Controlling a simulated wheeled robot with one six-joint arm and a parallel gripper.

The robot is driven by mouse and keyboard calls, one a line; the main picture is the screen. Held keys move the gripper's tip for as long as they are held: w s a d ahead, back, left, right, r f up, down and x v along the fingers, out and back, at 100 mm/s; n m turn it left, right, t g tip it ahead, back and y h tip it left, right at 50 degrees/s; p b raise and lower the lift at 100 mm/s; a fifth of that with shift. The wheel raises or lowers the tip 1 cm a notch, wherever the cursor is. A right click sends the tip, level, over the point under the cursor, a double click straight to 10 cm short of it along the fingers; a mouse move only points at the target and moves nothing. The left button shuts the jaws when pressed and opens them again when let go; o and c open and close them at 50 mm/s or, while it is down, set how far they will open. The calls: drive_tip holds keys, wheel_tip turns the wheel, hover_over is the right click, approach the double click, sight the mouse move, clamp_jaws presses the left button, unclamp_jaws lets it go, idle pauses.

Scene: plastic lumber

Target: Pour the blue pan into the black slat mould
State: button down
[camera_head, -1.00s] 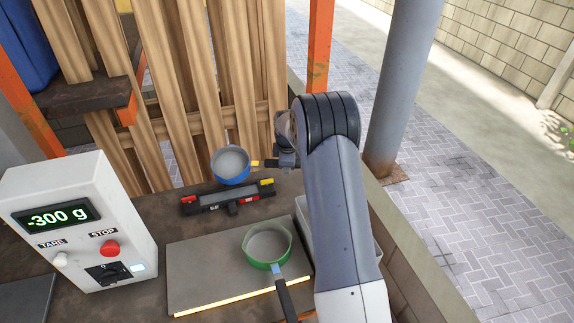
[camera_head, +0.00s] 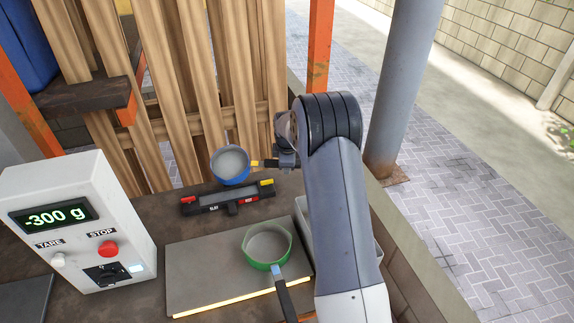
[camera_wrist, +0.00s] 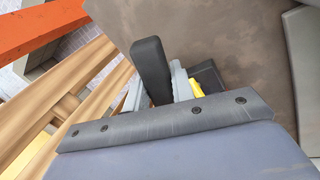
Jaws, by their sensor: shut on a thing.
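The blue pan (camera_head: 232,179) holds pale grey material and is up in the air above the back edge of the black slat mould (camera_head: 212,208). It looks about level. My gripper (camera_head: 284,160) is shut on the pan's black handle, to the right of the pan. In the wrist view my gripper (camera_wrist: 158,88) shows its fingers on both sides of the black handle (camera_wrist: 151,62); the pan's bowl is out of sight there.
A green pan (camera_head: 268,262) with pale material sits on the grey scale plate (camera_head: 205,272). The scale box (camera_head: 75,222) reads -300 g. A pale bin (camera_head: 303,215) is partly behind my arm. Wooden boards (camera_head: 205,90) stand behind the mould.

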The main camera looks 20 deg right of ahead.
drive_tip(key=shift+s+r+t+h+b, duration=0.1)
drive_tip(key=shift+r+t+h+b, duration=0.45)
drive_tip(key=shift+b, duration=1.7)
idle(5.8)
